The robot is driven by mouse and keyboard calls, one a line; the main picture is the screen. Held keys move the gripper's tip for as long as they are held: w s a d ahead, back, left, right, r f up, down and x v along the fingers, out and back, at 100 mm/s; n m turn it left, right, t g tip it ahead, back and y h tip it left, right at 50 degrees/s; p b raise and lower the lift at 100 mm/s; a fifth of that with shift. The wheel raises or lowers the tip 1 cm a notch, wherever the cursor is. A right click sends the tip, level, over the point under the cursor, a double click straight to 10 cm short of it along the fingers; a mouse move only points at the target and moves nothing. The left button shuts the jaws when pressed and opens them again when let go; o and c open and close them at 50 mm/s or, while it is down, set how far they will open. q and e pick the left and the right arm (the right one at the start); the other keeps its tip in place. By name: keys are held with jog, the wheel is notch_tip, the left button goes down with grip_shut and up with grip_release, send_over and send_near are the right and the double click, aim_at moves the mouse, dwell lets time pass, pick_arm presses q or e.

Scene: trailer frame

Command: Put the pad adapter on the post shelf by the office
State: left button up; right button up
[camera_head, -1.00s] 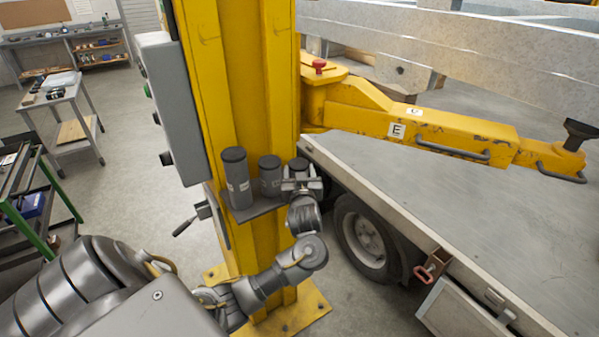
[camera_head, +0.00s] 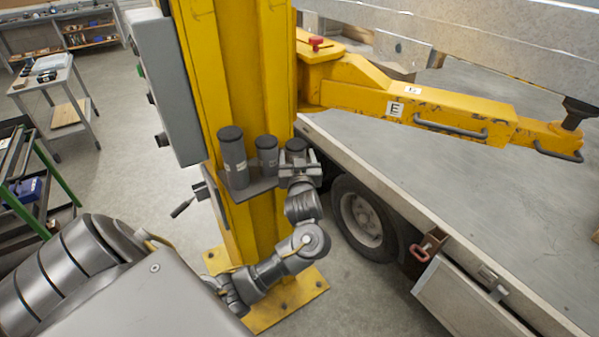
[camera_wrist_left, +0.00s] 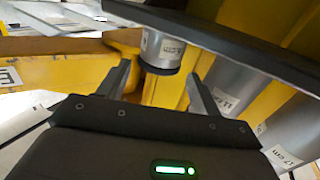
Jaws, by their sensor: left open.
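The yellow post (camera_head: 262,215) carries a small dark shelf (camera_head: 250,191) at mid-height. Three grey cylindrical adapters with dark caps stand there in falling height: a tall one (camera_head: 234,160), a medium one (camera_head: 267,158) and a short one (camera_head: 296,146) at the right end. My left gripper (camera_head: 298,166) is at the short one, on the near side. In the left wrist view the short adapter (camera_wrist_left: 160,48) shows between the spread fingers of my left gripper (camera_wrist_left: 160,85), with gaps beside it. Its label is too small to read fully. My right gripper is out of view.
A grey control box (camera_head: 165,85) and a black handle (camera_head: 182,207) are on the post's left side. A yellow arm (camera_head: 430,112) reaches right over the trailer bed (camera_head: 450,165). A wheel (camera_head: 362,220) is below it. Carts stand at the left.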

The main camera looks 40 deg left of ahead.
pick_arm(q)
jog(key=v, duration=0.9)
jog(key=shift+b, duration=0.3)
